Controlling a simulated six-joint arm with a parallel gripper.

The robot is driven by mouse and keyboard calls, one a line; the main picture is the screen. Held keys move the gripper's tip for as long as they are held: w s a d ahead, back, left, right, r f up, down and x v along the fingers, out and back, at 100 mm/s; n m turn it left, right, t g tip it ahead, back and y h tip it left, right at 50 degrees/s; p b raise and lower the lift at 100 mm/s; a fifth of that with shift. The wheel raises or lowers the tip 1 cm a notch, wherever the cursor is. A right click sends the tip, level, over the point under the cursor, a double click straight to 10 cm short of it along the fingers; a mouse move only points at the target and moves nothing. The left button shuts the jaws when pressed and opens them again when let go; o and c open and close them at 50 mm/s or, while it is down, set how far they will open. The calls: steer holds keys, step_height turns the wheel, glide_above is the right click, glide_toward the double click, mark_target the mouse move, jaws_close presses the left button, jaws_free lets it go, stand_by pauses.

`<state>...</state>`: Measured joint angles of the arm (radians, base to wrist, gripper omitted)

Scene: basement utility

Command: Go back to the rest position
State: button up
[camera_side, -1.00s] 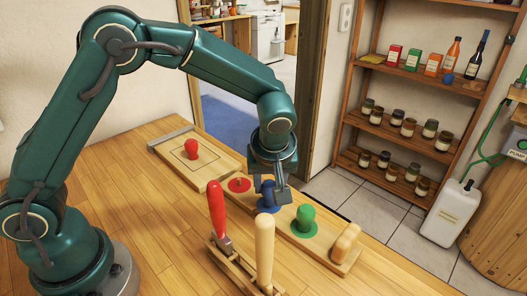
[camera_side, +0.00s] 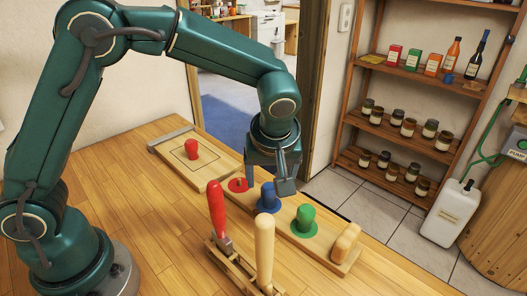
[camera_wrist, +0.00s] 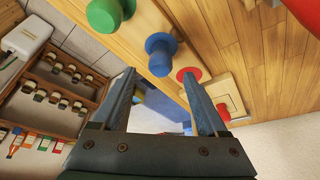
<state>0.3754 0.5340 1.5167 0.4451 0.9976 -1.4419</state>
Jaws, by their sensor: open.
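My gripper (camera_side: 268,187) is open and empty, above and just behind the blue peg (camera_side: 267,196) in the side view. In the wrist view the two fingers of my gripper (camera_wrist: 165,95) are spread, with nothing between them up close. The blue peg (camera_wrist: 160,52) stands on a blue disc on the wooden board, apart from the fingers. The green peg (camera_side: 306,218) stands on its green disc to the right. The red disc (camera_side: 239,185) has a thin pin and no peg on it. A red peg (camera_side: 192,149) stands inside the outlined square of a separate board.
A rack with a red-handled tool (camera_side: 216,210) and a pale wooden-handled tool (camera_side: 264,245) stands in front of the board. A pale wooden piece (camera_side: 346,243) sits at the board's right end. Shelves with jars (camera_side: 410,127) stand behind. The table's left middle is clear.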

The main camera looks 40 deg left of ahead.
mark_target(269, 185)
steer(key=shift+s+d+r, duration=0.15)
steer(key=shift+r, duration=0.3)
steer(key=x, duration=0.5)
steer(key=shift+f, duration=0.15)
steer(key=shift+r, duration=1.15)
steer(key=shift+f, duration=0.15)
